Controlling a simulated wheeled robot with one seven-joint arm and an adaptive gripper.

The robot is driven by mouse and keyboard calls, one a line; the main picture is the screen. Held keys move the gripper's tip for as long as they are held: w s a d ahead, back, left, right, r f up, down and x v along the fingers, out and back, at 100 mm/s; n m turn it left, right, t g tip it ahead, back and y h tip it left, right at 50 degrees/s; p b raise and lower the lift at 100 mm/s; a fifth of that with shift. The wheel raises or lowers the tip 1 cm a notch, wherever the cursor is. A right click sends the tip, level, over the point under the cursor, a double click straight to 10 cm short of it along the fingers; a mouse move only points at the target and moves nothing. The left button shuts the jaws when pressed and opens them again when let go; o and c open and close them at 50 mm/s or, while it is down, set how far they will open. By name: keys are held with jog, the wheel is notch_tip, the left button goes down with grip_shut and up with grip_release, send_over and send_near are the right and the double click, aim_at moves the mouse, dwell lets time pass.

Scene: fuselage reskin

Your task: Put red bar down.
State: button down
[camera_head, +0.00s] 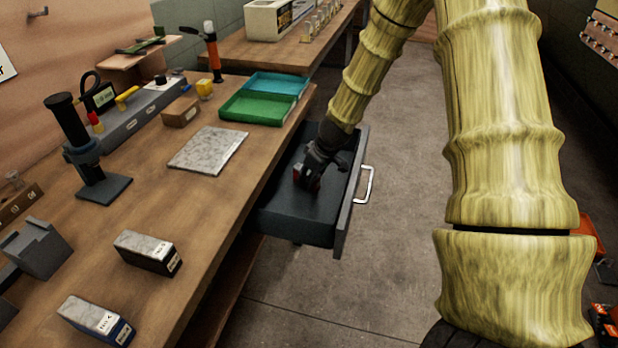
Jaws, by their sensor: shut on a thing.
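My gripper (310,178) is down inside an open dark drawer (268,225) that sticks out from the right side of the workbench. It is shut on a small red bar (314,184), of which only a little red shows between the dark fingers. The bar is low over the drawer floor; I cannot tell whether it touches it. The rest of the bar is hidden by the fingers.
The wooden workbench (190,205) holds a green tray (252,108), a blue tray (277,84), a grey speckled plate (208,150), a small cardboard box (180,111) and labelled blocks (148,253). The drawer has a pale handle (366,184). Grey floor (400,150) lies open to its right.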

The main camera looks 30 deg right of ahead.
jog(key=c, duration=1.2)
grip_release()
jog(key=shift+o, duration=0.2)
jog(key=shift+r, duration=0.1)
jog(key=v, duration=1.2)
jog(key=shift+p, duration=0.35)
jog(key=shift+s, duration=0.1)
